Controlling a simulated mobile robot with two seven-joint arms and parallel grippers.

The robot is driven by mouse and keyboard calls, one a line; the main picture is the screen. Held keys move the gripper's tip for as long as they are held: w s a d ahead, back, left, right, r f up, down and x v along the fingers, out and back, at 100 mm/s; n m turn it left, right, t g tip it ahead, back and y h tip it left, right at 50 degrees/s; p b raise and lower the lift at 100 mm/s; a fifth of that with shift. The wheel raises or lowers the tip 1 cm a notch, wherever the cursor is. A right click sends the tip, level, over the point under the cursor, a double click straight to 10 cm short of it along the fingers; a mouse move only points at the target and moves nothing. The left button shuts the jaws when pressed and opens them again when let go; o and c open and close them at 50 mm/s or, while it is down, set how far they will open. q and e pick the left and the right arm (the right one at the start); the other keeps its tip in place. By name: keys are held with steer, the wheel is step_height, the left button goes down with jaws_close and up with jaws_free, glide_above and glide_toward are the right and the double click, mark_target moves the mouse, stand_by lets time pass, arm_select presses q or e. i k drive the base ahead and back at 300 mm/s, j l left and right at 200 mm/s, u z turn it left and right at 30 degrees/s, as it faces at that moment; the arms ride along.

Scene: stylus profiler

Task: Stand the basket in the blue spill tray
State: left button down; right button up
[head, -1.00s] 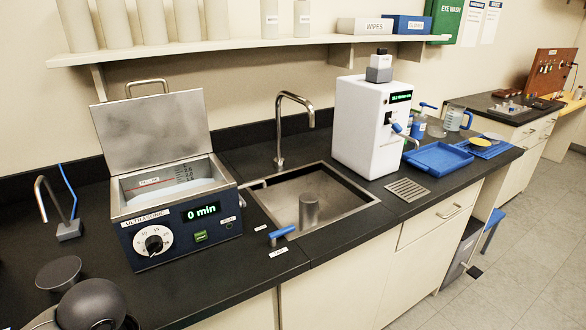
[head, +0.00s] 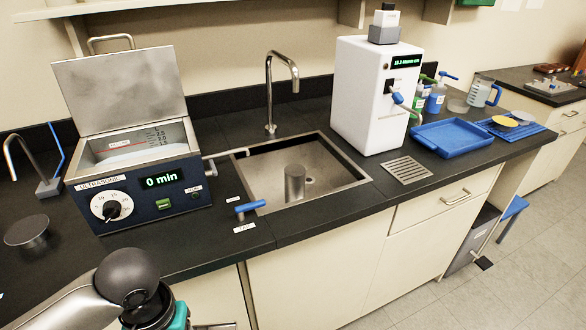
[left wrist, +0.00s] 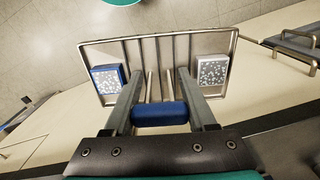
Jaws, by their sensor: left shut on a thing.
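My left gripper (left wrist: 158,88) is shut on the blue handle (left wrist: 160,114) of a wire basket (left wrist: 120,39). In the left wrist view the basket hangs over pale floor and a cabinet front. It carries two speckled square pieces, one in a blue holder (left wrist: 108,78) and one in a white holder (left wrist: 212,72). In the head view only my left arm shows at the lower left; its fingers and the basket are outside the picture. The blue spill tray (head: 424,138) lies on the counter right of the white dispenser and looks empty. My right gripper is not in view.
The open ultrasonic bath (head: 140,190), the sink (head: 350,183) with its tall tap, and the white dispenser (head: 372,110) stand left of the tray. A drain grate (head: 408,170) lies before it. Bottles (head: 436,98), a jug (head: 483,91) and a blue mat (head: 524,134) stand close by.

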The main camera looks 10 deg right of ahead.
mark_target(450, 138)
steer(key=i+l, duration=0.1)
steer(key=l, duration=0.4)
steer(key=i+l, duration=0.1)
steer(key=l, duration=0.85)
steer(key=i+l, duration=0.15)
steer(key=l, duration=0.3)
steer(key=i+l, duration=0.1)
steer(key=l, duration=0.4)
steer(key=i+l, duration=0.1)
steer(key=l, duration=0.35)
